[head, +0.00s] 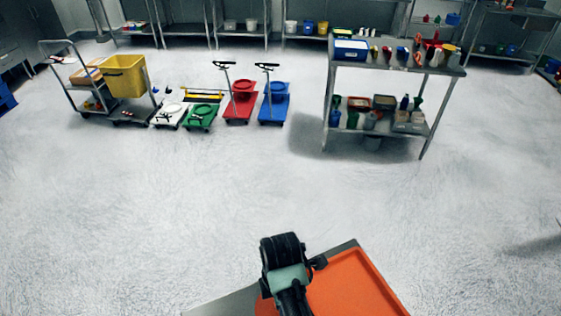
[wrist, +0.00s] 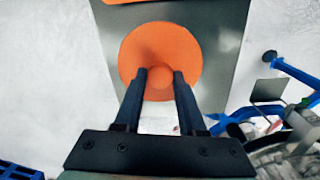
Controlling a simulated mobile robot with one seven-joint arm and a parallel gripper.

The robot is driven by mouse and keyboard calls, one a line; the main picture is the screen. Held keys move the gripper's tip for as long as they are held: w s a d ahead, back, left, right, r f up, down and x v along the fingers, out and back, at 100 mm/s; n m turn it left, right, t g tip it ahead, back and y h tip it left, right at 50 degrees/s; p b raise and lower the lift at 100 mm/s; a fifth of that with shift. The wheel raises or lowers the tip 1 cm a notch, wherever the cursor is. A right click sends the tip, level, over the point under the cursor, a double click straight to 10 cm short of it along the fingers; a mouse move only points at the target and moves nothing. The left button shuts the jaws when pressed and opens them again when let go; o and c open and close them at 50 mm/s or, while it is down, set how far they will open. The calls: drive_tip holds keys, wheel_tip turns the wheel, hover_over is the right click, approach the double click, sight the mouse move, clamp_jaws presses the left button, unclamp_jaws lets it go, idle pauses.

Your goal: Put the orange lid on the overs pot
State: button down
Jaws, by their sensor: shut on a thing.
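The orange lid (wrist: 160,42) is a round disc with a small knob at its middle, seen in the wrist view. My gripper (wrist: 160,73) has one finger on each side of the knob and is shut on it. The lid is in front of a grey panel or tabletop; I cannot tell whether it touches it. I cannot make out the overs pot in either view.
An orange tray (head: 352,285) lies on a grey surface at the bottom of the head view. Blue framework (wrist: 292,72) stands at the right in the wrist view. A loaded steel table (head: 392,68) and several dollies are farther back. Much open floor lies between.

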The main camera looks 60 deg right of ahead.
drive_tip(key=shift+f+p, duration=0.3)
drive_tip(key=shift+f, duration=2.2)
drive_tip(key=shift+f, duration=0.2)
drive_tip(key=shift+c, duration=2.4)
unclamp_jaws()
drive_tip(key=shift+r, duration=0.1)
wheel_tip(320, 180, up, 12)
drive_tip(key=shift+r+b, duration=0.15)
drive_tip(key=shift+b, duration=0.45)
